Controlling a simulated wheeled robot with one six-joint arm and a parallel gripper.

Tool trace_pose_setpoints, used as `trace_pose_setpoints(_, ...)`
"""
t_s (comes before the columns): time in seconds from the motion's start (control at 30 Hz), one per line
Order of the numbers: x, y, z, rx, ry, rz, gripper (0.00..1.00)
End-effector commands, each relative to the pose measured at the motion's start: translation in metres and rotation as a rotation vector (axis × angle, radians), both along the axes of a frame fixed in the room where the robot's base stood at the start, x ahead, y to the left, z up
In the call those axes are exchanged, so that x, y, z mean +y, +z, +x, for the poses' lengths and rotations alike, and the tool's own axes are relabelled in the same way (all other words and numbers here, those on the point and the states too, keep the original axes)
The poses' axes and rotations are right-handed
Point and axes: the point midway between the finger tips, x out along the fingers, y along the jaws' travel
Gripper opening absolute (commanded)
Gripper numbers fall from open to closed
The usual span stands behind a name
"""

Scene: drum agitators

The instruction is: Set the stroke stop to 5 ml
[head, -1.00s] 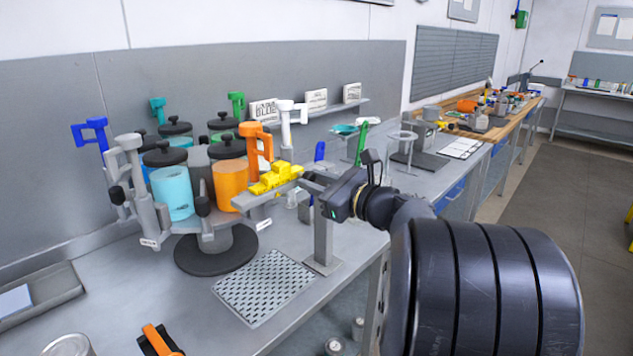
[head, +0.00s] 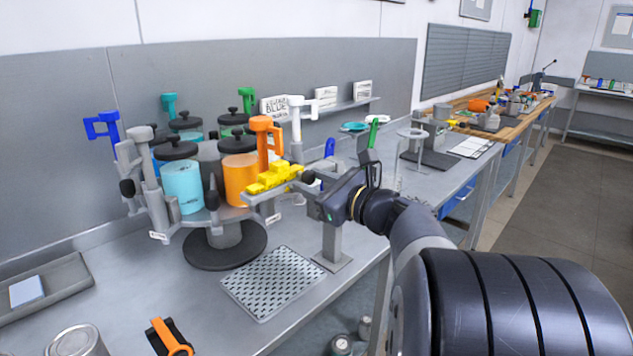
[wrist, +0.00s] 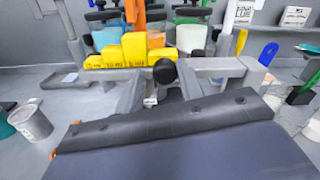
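A yellow stepped block (head: 273,178) sits on a grey arm of the carousel, in front of the orange drum (head: 240,178). In the wrist view the yellow steps (wrist: 134,48) carry small dark marks that I cannot read. A black ball knob (head: 308,177) is at the right end of this part; it also shows in the wrist view (wrist: 164,71). My gripper (head: 312,188) is beside the knob. In the wrist view the fingers (wrist: 160,80) look apart, one on each side of the knob; I cannot tell whether they touch it.
A grey post (head: 333,235) stands close below my gripper. The carousel holds several lidded drums, including a cyan one (head: 182,185), with coloured upright handles. A perforated plate (head: 270,283), a can (head: 76,342) and an orange-black tool (head: 168,337) lie in front.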

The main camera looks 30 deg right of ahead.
Motion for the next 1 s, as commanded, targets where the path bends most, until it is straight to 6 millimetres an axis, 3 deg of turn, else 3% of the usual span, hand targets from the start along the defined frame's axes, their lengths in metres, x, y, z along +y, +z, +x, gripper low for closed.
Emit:
trace_pose_setpoints(0.13, 0.000, 0.000, 0.000, -0.001, -0.001, -0.001, 0.46)
trace_pose_setpoints(0.47, -0.004, 0.001, -0.005, -0.002, -0.006, 0.000, 0.46)
trace_pose_setpoints(1.0, -0.033, 0.000, -0.085, -0.002, -0.007, 0.000, 0.46)
